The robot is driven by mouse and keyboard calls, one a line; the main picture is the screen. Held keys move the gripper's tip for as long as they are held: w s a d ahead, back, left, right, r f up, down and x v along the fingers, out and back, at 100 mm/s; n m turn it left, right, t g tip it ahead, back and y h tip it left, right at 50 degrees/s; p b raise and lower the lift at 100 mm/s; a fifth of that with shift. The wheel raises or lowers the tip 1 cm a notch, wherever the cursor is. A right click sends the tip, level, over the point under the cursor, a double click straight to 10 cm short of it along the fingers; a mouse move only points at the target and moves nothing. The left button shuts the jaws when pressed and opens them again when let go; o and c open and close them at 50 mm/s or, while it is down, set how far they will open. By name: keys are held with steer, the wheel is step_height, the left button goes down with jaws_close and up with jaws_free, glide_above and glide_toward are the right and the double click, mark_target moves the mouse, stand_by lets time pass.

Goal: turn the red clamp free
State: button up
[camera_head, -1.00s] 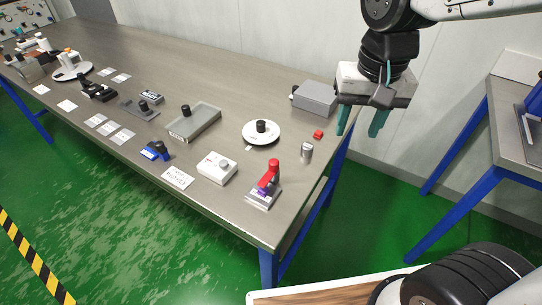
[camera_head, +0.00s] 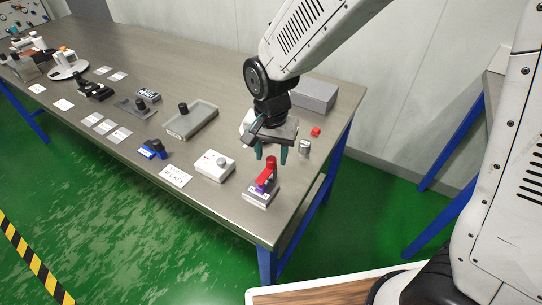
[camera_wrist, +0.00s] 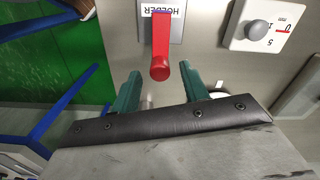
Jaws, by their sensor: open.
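The red clamp (camera_head: 267,174) stands on a small grey holder block (camera_head: 260,194) near the table's front right corner. A bit of purple shows under the clamp in the head view. In the wrist view the red clamp (camera_wrist: 160,50) lies ahead of the fingers, its round knob end towards me, and the holder's label (camera_wrist: 172,9) reads HOLDER. My gripper (camera_head: 271,155) is open, its two teal fingers pointing down above and just behind the clamp. In the wrist view the fingers (camera_wrist: 160,92) stand apart with nothing between them, short of the clamp.
A white box with a grey knob (camera_head: 214,165) sits left of the clamp. A metal cylinder (camera_head: 304,147) and a small red block (camera_head: 316,132) are behind it to the right. A grey box (camera_head: 315,96) stands farther back. The table edge is close on the right.

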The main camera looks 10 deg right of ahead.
steer(key=shift+f, duration=0.8)
jaws_close()
